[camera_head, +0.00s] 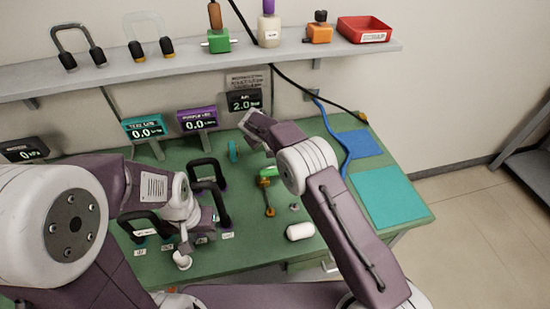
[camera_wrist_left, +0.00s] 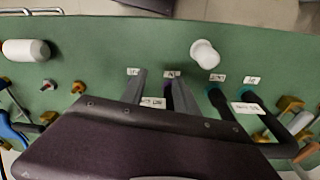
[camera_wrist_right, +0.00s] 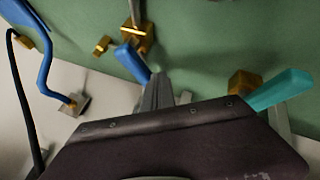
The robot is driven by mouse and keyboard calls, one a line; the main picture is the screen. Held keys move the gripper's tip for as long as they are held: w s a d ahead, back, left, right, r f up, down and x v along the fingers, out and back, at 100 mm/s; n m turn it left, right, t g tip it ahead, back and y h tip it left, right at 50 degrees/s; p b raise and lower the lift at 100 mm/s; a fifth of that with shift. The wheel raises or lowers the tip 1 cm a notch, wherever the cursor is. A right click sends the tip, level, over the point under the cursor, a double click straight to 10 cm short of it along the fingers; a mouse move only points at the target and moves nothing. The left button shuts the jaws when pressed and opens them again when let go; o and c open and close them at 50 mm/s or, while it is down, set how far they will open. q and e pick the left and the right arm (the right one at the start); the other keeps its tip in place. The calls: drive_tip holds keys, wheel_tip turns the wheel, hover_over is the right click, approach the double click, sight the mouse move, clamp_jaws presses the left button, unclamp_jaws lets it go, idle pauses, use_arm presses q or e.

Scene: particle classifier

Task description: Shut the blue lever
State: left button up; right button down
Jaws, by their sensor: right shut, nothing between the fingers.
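A blue lever handle (camera_wrist_right: 132,62) shows in the right wrist view, close to the left of my right gripper's fingertips (camera_wrist_right: 158,82); I cannot tell whether they touch. It appears attached to a brass valve (camera_wrist_right: 137,36). My right gripper is shut and empty; in the head view it reaches toward the back of the bench, where my arm hides the blue lever. My left gripper (camera_wrist_left: 162,78) has its fingers apart over the bench, near black looped handles (camera_head: 210,175). A blue handle (camera_wrist_left: 12,132) also shows at the left wrist view's left edge.
A teal lever (camera_wrist_right: 280,90) on a brass fitting lies right of my right gripper. A blue hose (camera_wrist_right: 44,65) runs at left. The green bench (camera_head: 260,240) holds a white cylinder (camera_head: 300,231) and displays, including one reading 2.0 (camera_head: 243,102). A shelf (camera_head: 190,65) crosses above.

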use_arm(q)
drive_tip(key=shift+w+f, duration=0.15)
use_arm(e)
drive_tip(key=shift+w+d, duration=0.15)
drive_tip(key=shift+w, duration=0.4)
use_arm(q)
drive_tip(key=shift+w+d+r+p, duration=0.15)
drive_tip(key=shift+r+p, duration=0.25)
use_arm(e)
drive_tip(key=shift+w+d, duration=0.45)
drive_tip(key=shift+w, duration=0.35)
drive_tip(key=shift+w+d, duration=0.1)
use_arm(q)
drive_tip(key=shift+f+b, duration=0.55)
use_arm(e)
drive_tip(key=v, duration=0.9)
